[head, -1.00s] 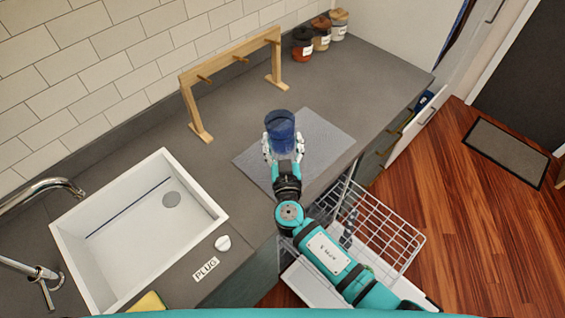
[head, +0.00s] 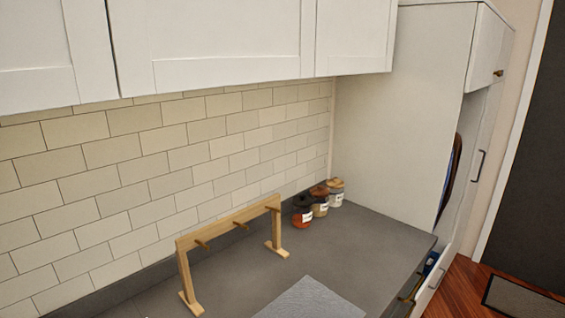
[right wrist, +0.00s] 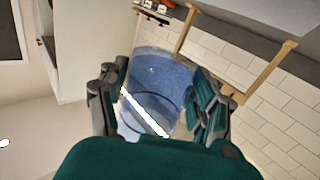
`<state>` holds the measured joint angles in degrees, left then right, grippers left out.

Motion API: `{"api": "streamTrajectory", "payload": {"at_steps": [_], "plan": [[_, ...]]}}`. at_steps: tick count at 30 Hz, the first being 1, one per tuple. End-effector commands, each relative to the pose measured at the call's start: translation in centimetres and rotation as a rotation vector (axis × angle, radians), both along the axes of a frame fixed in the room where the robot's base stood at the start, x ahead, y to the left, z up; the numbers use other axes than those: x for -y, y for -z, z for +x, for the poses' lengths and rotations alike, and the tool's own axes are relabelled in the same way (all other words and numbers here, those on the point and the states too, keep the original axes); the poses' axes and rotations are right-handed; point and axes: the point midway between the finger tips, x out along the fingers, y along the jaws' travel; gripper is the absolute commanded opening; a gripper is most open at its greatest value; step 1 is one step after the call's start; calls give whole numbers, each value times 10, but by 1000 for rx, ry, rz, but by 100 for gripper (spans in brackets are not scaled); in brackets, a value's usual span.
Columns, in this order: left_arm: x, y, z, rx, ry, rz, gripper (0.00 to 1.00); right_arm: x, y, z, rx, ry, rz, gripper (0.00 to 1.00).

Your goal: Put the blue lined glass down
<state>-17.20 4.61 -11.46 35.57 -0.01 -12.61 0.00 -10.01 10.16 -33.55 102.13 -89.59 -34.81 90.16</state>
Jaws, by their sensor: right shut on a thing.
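The blue lined glass (right wrist: 162,78) shows in the right wrist view, see-through blue with darker lines and a white band. My right gripper (right wrist: 158,98) is shut on it, with its fingers on both sides. What lies under the glass is hidden in that view, so I cannot tell whether it touches anything. Neither the glass nor my right gripper is in the head view. A grey mat (head: 310,300) lies on the dark counter (head: 370,235), partly cut off by the bottom edge of the head view. My left gripper is not in view.
A wooden rack with pegs (head: 230,221) stands on the counter by the tiled wall. Several small lidded jars (head: 319,205) stand at the back right. White wall cabinets (head: 215,45) hang above. The counter between rack and mat is clear.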

Motion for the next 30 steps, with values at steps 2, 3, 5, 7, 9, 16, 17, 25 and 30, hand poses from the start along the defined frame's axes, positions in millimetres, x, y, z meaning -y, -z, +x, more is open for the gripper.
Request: {"api": "streamTrajectory", "payload": {"at_steps": [2,3,5,7,9,16,17,25,30], "plan": [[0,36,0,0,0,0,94,31,20,-33,-2,15,0,18],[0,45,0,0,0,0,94,43,19,-46,-1,19,-1,18],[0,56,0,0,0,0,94,59,14,-64,0,20,-1,18],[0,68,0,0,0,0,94,72,8,-82,1,18,0,18],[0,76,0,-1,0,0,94,81,0,-96,1,12,1,18],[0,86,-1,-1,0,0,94,93,-18,-116,1,2,4,18],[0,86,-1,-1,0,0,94,93,-19,-117,1,2,6,18],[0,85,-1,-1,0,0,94,93,-21,-117,3,-1,1,18],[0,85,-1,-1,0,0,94,91,-23,-116,5,-9,1,18]]}}
